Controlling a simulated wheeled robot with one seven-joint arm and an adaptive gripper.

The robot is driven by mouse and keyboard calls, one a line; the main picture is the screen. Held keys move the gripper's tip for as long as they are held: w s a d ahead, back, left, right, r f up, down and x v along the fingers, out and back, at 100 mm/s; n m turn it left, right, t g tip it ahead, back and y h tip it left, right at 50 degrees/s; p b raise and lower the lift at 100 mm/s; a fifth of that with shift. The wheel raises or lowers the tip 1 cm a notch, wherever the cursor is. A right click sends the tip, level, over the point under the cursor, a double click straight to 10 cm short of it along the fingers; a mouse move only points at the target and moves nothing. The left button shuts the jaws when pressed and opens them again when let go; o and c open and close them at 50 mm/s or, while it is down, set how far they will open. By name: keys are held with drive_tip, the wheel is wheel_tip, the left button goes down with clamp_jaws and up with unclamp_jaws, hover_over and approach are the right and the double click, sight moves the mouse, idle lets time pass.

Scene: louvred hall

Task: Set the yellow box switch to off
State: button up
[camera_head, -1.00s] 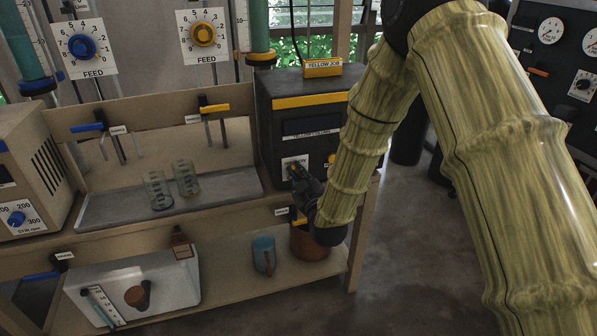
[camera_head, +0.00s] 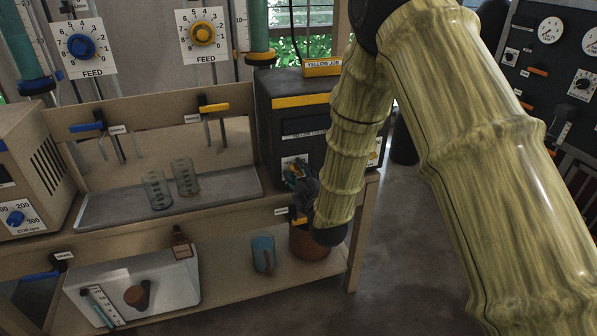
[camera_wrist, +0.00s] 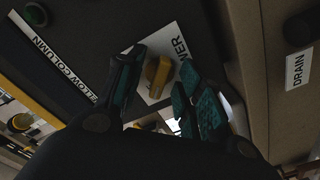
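The yellow box (camera_head: 283,117) is a dark box with a yellow stripe on the right end of the bench. My gripper (camera_head: 303,185) is at its front face, and my arm hides part of that face. In the wrist view a yellow switch knob (camera_wrist: 158,74) sits on a white label (camera_wrist: 172,48) whose visible letters end in "WER". Gaps show between the knob and both fingers. The knob's set position cannot be told.
A brown pot (camera_head: 309,243) and a blue mug (camera_head: 263,254) stand on the lower shelf. Two glass beakers (camera_head: 157,190) stand on the tray to the left.

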drive_tip(key=shift+s, duration=0.1)
drive_tip(key=v, duration=0.6)
drive_tip(key=shift+s+d, duration=0.15)
drive_tip(key=shift+s, duration=0.2)
drive_tip(key=v, duration=1.2)
drive_tip(key=s+d+f+m+g+h, duration=0.2)
drive_tip(key=s+d+f+m+g, duration=0.15)
drive_tip(key=f, duration=0.65)
drive_tip(key=s+d+f+m+g+h, duration=0.2)
drive_tip(key=s+d+f+g, duration=0.15)
drive_tip(key=f, duration=0.55)
drive_tip(key=s+d+f+m+g+h, duration=0.1)
drive_tip(key=s+d+f+m+g, duration=0.35)
drive_tip(key=s+f, duration=0.65)
drive_tip(key=s+d+f+m+g+h, duration=0.1)
drive_tip(key=s+d+f+m+g, duration=0.2)
drive_tip(key=s+d+f+g, duration=0.8)
drive_tip(key=s+a+r+t+p, duration=0.2)
drive_tip(key=r+p, duration=0.6)
drive_tip(key=r, duration=0.1)
drive_tip(key=s+a+r+t+p, duration=0.2)
drive_tip(key=a+r+t+p, duration=0.1)
drive_tip(key=r+p, duration=0.5)
wheel_tip(320, 180, up, 2)
drive_tip(key=shift+a+r, duration=0.1)
drive_tip(key=shift+a, duration=0.15)
